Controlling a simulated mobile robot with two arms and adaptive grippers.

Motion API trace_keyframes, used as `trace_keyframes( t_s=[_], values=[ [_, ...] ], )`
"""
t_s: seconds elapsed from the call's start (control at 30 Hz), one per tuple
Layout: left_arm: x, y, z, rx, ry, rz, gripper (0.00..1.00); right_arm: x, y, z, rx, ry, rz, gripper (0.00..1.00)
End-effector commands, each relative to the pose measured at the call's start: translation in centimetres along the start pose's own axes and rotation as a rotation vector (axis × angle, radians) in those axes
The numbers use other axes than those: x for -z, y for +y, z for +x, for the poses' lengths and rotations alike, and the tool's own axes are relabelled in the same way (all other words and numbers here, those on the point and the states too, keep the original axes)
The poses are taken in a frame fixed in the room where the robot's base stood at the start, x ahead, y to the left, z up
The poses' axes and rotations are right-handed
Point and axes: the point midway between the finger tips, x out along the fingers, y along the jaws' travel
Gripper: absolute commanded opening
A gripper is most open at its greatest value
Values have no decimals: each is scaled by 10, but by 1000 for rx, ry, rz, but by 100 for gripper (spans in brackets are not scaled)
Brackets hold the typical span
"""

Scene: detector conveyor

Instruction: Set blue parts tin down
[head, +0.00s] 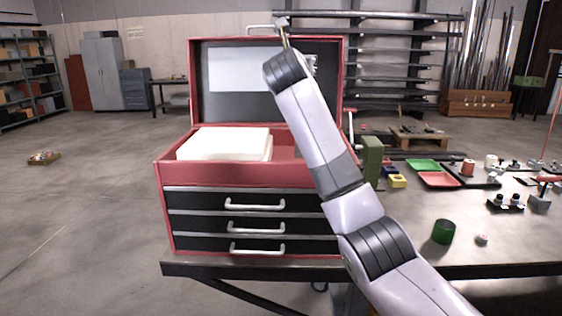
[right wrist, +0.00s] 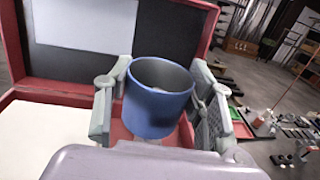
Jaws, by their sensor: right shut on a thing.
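The blue parts tin (right wrist: 155,120) is an open-topped round cup, upright in the right wrist view. My right gripper (right wrist: 162,88) is shut on it, with one finger on each side. The tin is in front of the raised lid, over the right part of the red toolbox. The gap below it cannot be judged. In the head view my right arm reaches up over the open red toolbox (head: 240,178) and hides the tin and most of the gripper. My left gripper is in neither view.
A white block (head: 225,143) fills the toolbox's left top part. The lid (head: 195,90) stands open behind. On the bench to the right are a green cylinder (head: 443,232), a green upright block (head: 371,158), a red tray (head: 438,180) and a green tray (head: 422,164).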

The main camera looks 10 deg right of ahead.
Motion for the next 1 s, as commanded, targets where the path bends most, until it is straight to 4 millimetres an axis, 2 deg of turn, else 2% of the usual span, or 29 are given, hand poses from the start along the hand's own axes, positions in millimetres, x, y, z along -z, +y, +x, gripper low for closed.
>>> trace_keyframes(
  t_s=[0.17,0.4,0.6,0.7,0.87,1.0],
  values=[
    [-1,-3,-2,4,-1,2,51,26,2,0,-3,4,-1,21],
    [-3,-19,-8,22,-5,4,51,89,1,0,-2,4,-1,21],
    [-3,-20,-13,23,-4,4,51,136,1,0,-2,3,0,21],
    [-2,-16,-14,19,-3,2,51,149,1,-1,-2,0,0,21],
    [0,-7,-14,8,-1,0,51,159,1,0,-2,-1,0,21],
    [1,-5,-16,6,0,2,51,177,1,0,-2,3,0,21]
  ],
)
